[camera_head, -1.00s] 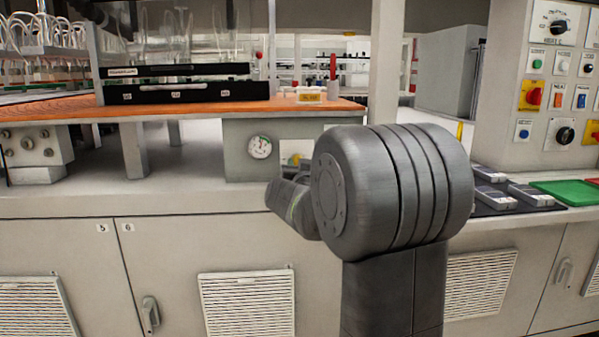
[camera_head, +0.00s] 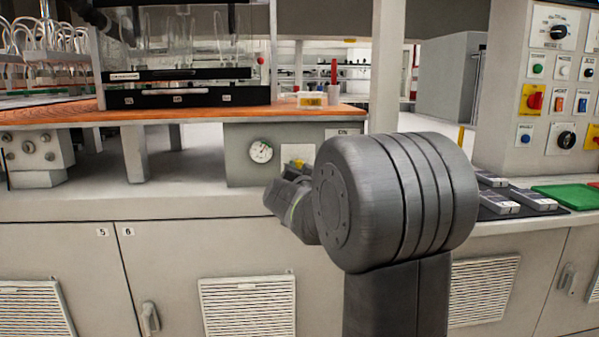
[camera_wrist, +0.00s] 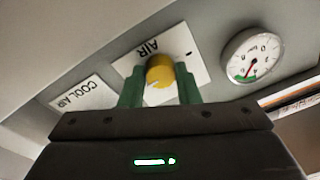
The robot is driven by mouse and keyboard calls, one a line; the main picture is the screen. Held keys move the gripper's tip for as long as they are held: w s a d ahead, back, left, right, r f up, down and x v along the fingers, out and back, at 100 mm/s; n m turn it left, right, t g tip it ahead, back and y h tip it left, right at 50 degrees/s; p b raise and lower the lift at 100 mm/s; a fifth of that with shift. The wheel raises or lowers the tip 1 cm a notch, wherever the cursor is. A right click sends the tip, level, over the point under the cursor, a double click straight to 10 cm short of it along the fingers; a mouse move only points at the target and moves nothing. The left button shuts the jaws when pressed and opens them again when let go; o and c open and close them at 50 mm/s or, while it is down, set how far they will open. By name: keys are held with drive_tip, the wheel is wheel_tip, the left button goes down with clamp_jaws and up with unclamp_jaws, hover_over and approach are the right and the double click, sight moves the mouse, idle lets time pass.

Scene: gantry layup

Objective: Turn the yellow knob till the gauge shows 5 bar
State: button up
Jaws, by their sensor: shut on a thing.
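The yellow knob (camera_wrist: 160,72) sits on a white plate marked AIR (camera_wrist: 190,50) in the wrist view. My gripper (camera_wrist: 160,82) has its green fingers on either side of the knob and is shut on it. In the head view a bit of the yellow knob (camera_head: 298,163) shows just above my wrist, and my fingers are mostly hidden. The round white gauge (camera_wrist: 252,55) is to the right of the knob in the wrist view. Its needle lies near a green band at the dial's lower left; the figures are too small to read surely. The gauge also shows in the head view (camera_head: 260,151).
The grey box (camera_head: 238,170) carrying gauge and knob sits under an orange worktop (camera_head: 210,109). A control panel (camera_head: 560,95) and a green tray (camera_head: 570,195) are at the right.

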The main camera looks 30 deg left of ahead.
drive_tip(key=o, duration=1)
drive_tip(key=shift+c, duration=0.2)
drive_tip(key=p+v, duration=0.1)
drive_tip(key=v, duration=1.2)
drive_tip(key=shift+s+d, duration=0.2)
drive_tip(key=shift+s, duration=0.15)
drive_tip(key=shift+w+a, duration=0.1)
drive_tip(key=b+x, duration=0.1)
drive_tip(key=x, duration=1.2)
drive_tip(key=shift+w+a, duration=0.15)
drive_tip(key=shift+w, duration=0.15)
